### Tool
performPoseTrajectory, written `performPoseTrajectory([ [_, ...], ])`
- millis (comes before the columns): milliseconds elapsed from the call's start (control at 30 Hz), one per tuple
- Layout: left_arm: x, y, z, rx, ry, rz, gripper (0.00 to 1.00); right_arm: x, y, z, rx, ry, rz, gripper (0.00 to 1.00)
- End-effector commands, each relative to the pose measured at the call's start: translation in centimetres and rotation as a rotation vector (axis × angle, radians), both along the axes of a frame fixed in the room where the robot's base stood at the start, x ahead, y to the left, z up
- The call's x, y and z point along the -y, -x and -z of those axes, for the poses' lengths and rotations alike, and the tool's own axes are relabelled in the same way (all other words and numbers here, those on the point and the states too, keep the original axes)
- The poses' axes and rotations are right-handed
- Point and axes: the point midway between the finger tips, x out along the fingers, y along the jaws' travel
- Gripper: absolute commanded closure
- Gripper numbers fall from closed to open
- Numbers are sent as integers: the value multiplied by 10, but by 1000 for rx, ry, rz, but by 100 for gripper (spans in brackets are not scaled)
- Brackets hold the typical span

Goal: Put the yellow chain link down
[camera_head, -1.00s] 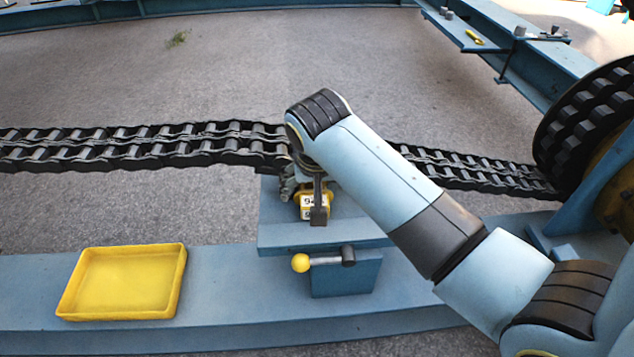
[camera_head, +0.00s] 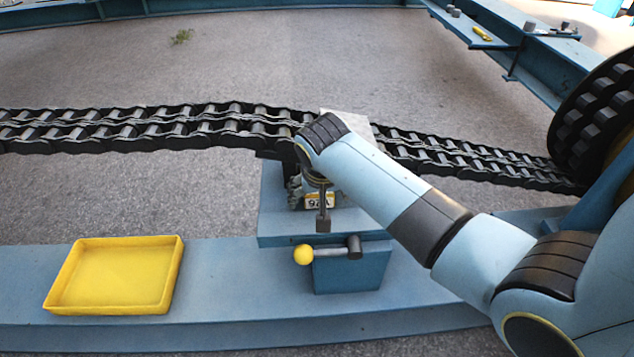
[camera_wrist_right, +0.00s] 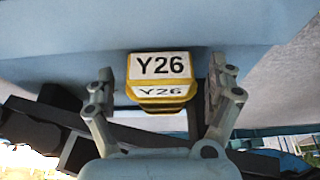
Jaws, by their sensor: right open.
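The yellow chain link (camera_head: 319,202), with a white label, is at the blue stand (camera_head: 283,226), below the black chain (camera_head: 215,127). In the wrist view the link (camera_wrist_right: 160,90) reads Y26 and lies against a blue surface. My right gripper (camera_wrist_right: 160,92) is open, one finger on each side of the link, with a visible gap at both sides. In the head view the right gripper (camera_head: 309,190) is partly hidden by my arm, and the link is partly covered. I cannot tell exactly how the link is supported. My left gripper is not in view.
A yellow tray (camera_head: 113,276) sits empty on the blue beam at the left. A yellow-knobbed lever (camera_head: 304,254) stands in front of the stand. A pale panel (camera_head: 359,127) shows behind my wrist. The reel (camera_head: 597,125) is at the right.

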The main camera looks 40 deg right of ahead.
Motion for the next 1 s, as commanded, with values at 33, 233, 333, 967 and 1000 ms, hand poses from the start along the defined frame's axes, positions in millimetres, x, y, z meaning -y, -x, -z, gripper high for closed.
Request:
performPoseTrajectory([
  [33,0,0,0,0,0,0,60,0,0,-1,0,0,0,12],
  [233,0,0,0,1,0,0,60,0,0,-1,0,0,0,38],
  [333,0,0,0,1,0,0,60,0,0,-1,0,0,0,51],
  [967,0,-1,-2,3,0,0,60,0,-1,-3,3,-1,-1,95],
  [1000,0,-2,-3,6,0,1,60,0,-1,-4,3,0,-2,95],
])
